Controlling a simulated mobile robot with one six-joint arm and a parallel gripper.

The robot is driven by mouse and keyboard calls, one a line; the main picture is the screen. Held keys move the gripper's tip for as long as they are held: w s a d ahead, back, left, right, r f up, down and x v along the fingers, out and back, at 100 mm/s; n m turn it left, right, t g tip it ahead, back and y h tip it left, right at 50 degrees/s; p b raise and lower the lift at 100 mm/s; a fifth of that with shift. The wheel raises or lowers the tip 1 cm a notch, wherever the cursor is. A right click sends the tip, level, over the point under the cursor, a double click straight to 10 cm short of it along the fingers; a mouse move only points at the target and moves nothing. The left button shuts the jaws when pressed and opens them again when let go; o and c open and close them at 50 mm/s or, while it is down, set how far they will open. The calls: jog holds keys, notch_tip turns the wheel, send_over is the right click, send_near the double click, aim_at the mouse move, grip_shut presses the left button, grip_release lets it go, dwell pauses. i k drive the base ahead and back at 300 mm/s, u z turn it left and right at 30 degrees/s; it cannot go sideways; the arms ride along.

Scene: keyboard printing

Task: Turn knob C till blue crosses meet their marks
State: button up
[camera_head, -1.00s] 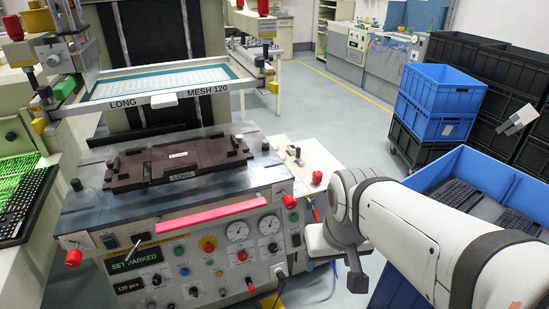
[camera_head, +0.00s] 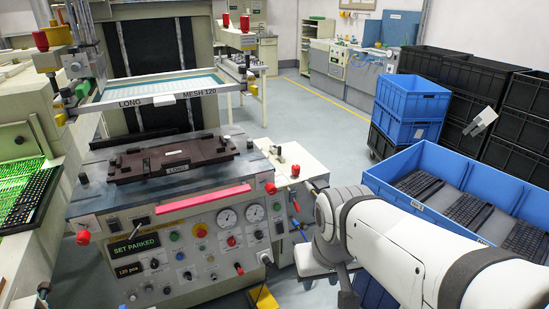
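The printing press has red knobs on its table's edges: one at the front left (camera_head: 83,237), one at the front right (camera_head: 270,188) and one at the right side (camera_head: 294,171). I cannot read which is knob C. No blue crosses or marks can be made out. A brown fixture (camera_head: 175,158) marked LONG lies on the press table (camera_head: 95,199), below the raised screen frame (camera_head: 150,99) marked LONG, MESH 120. The panel display (camera_head: 134,244) reads SET PARKED. My gripper (camera_head: 345,288) is at lower right, apart from the knobs, mostly hidden by my arm; its opening cannot be seen.
The floor (camera_head: 325,130) beyond the press is clear.

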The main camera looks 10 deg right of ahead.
aim_at(296, 168)
jog(key=z, duration=0.5)
jog(key=i, duration=1.25)
jog(key=z, duration=0.15)
